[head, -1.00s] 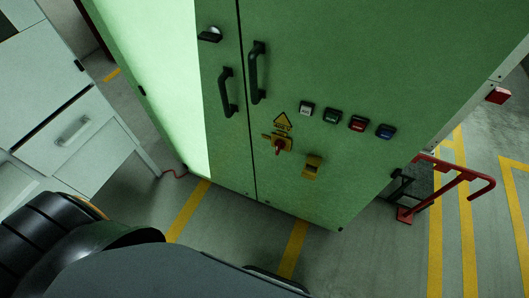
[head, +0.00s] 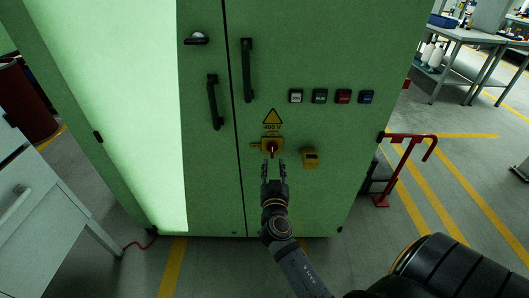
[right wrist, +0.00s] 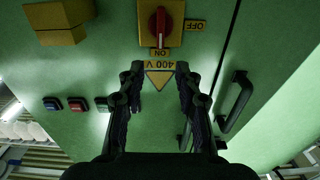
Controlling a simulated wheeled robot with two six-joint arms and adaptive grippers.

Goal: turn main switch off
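The main switch (head: 272,147) is a red rotary handle on a yellow plate on the green cabinet door, below a yellow 400 V warning triangle (head: 271,117). In the right wrist view, which shows the panel upside down, the red handle (right wrist: 160,27) stands upright in the picture. Its end lines up with the ON label (right wrist: 160,53); the OFF label (right wrist: 196,26) is to the side. My right gripper (head: 273,167) is open and empty just below the switch in the head view. Its two fingers also show in the right wrist view (right wrist: 158,75), apart. My left gripper is out of view.
A yellow box (head: 310,158) sticks out right of the switch. White, green, red and blue buttons (head: 343,96) are above right. Black door handles (head: 248,70) are above left. A red rail (head: 407,150) stands right of the cabinet (head: 215,165).

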